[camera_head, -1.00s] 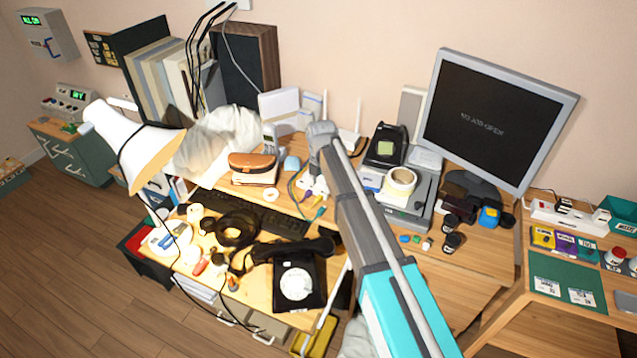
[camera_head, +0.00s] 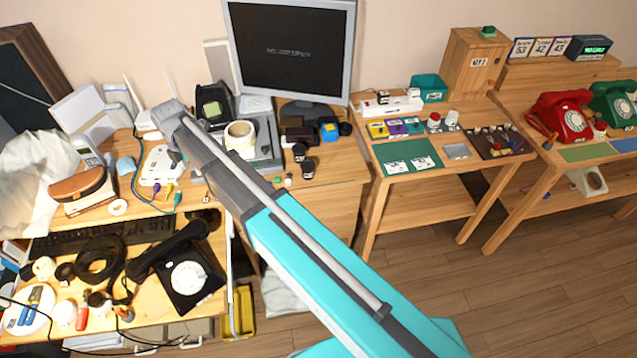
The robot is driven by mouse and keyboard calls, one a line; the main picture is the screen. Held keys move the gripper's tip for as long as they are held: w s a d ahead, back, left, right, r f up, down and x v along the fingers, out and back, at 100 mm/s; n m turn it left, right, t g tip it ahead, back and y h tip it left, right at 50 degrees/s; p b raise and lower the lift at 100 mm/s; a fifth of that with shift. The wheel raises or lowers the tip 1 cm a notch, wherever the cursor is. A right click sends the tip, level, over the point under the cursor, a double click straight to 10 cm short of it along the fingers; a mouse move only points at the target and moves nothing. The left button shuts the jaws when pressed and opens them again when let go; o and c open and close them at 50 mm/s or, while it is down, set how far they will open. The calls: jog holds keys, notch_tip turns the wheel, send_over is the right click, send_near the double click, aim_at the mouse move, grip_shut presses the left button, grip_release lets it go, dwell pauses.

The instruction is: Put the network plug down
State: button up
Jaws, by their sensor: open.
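Small coloured plugs on thin cables lie by the front edge of a white box (camera_head: 160,165) on the left desk. My gripper (camera_head: 176,160) is small, dark and partly hidden below the wrist, by the right side of the white box. It is open, and I see nothing held in it.
A black dial phone (camera_head: 188,278) and a keyboard (camera_head: 105,238) crowd the desk in front. A monitor (camera_head: 292,50) stands behind. Red (camera_head: 560,115) and green phones stand far right.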

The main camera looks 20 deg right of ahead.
jog(key=s+d+m, duration=0.5)
jog(key=d+m, duration=0.4)
jog(key=d, duration=0.2)
jog(key=s+d+m, duration=0.6)
jog(key=d+m, duration=0.3)
jog(key=d, duration=0.2)
jog(key=s+d+m, duration=0.5)
jog(key=d+m, duration=0.4)
jog(key=d, duration=0.3)
jog(key=shift+s+m, duration=0.15)
jog(key=shift+m, duration=0.15)
jog(key=shift+s, duration=0.15)
